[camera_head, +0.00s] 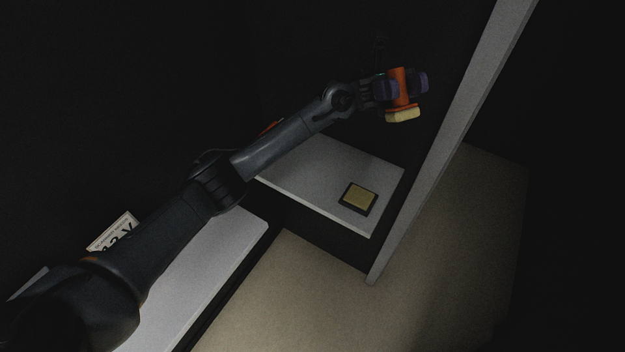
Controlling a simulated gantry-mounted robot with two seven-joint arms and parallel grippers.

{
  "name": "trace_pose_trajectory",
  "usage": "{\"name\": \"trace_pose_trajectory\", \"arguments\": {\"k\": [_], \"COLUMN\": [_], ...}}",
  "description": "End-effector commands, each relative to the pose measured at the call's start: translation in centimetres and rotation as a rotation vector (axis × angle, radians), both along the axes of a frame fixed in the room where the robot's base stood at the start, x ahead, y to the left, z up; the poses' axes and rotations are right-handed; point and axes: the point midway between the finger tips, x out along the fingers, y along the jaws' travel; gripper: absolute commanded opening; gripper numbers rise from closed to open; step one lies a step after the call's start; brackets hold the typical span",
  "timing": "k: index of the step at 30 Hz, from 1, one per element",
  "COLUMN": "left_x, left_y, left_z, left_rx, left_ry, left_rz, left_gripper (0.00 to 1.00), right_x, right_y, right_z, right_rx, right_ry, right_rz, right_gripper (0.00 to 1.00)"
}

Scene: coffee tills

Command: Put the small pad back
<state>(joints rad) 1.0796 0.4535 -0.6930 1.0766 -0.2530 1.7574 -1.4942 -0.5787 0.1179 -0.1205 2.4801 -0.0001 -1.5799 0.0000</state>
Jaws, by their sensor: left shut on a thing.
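My left gripper (403,85) is at the upper middle right, with its purple fingers on either side of an orange-handled pad (404,114). The gripper is shut on the orange handle. The pad's pale yellow face points down, and it is held above the far side of a white counter, apart from it. A small flat square (359,198) with a yellow top and a dark rim lies on the counter, nearer and lower than the held pad. Which of the two is the task's small pad, I cannot tell. My right gripper is not in view.
The white counter (315,185) is mostly bare. A tall grey post (450,135) stands just right of it. A second white surface (205,275) is at lower left, with a lettered card (112,232) beyond my arm. A bit of orange shows behind my arm. The background is very dark.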

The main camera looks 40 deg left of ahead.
Motion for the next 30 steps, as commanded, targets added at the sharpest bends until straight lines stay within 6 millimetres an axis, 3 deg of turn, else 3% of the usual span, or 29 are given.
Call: {"name": "trace_pose_trajectory", "arguments": {"k": [3,8,20,26,30], "left_x": [2.2,4.4,9.0,11.0,11.7], "left_y": [-0.6,-1.4,-2.0,-1.5,-0.2], "left_z": [0.2,-0.2,-3.2,-6.8,-11.4], "left_rx": [0.042,0.073,0.169,0.237,0.308], "left_ry": [-0.015,-0.015,0.023,0.084,0.158], "left_rz": [0.277,0.577,1.252,1.612,1.887], "left_gripper": [0.01,0.01,0.01,0.01,0.01], "right_x": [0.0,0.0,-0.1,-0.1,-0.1], "right_y": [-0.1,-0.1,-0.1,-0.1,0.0], "right_z": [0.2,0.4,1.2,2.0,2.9], "right_rx": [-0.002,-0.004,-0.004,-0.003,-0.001], "right_ry": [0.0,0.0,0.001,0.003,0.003], "right_rz": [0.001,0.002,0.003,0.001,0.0], "right_gripper": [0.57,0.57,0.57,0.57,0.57]}}
